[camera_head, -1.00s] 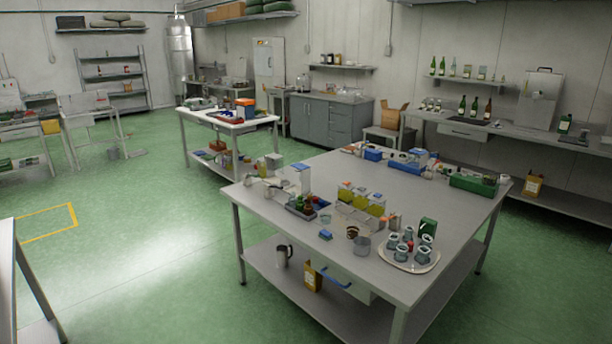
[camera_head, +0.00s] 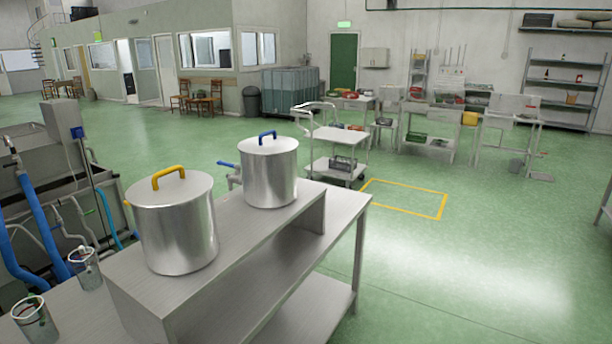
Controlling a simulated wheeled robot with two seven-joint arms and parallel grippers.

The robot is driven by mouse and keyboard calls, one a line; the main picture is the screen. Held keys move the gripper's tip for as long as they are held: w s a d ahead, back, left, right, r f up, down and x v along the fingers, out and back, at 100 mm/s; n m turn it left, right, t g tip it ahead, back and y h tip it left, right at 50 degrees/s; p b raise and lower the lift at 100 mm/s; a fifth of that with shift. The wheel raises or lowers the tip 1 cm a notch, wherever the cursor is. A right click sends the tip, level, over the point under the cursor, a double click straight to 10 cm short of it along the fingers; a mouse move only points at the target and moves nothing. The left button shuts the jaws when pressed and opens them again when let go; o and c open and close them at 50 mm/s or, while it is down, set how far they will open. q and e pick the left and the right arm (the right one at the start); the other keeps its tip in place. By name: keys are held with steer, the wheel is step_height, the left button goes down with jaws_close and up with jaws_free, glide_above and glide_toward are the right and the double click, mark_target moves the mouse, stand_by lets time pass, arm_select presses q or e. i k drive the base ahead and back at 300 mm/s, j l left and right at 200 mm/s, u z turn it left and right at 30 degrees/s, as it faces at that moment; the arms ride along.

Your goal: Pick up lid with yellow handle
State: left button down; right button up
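The lid with the yellow handle (camera_head: 168,190) sits on a large steel pot (camera_head: 178,238) at the left of the head view. Its yellow handle (camera_head: 168,176) arches up from the lid's top. The pot stands on a raised steel shelf. A second steel pot (camera_head: 271,175) stands behind it to the right, with a lid that has a blue handle (camera_head: 267,137). Neither of my grippers is in view.
The raised steel shelf (camera_head: 232,265) stands on a steel table (camera_head: 345,208). Two glass beakers (camera_head: 36,322) (camera_head: 86,270) stand at the table's left. Blue hoses (camera_head: 40,225) and a steel machine are behind. Green floor (camera_head: 440,270) is open to the right.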

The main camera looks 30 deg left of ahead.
mark_target(173, 186)
steer(key=i+u, duration=0.25)
steer(key=u, duration=0.2)
steer(key=i+u, duration=0.25)
steer(key=u, duration=0.25)
steer(key=i+l+u, duration=0.15)
steer(key=u, duration=0.3)
steer(key=i+l+u, duration=0.25)
steer(key=u, duration=0.2)
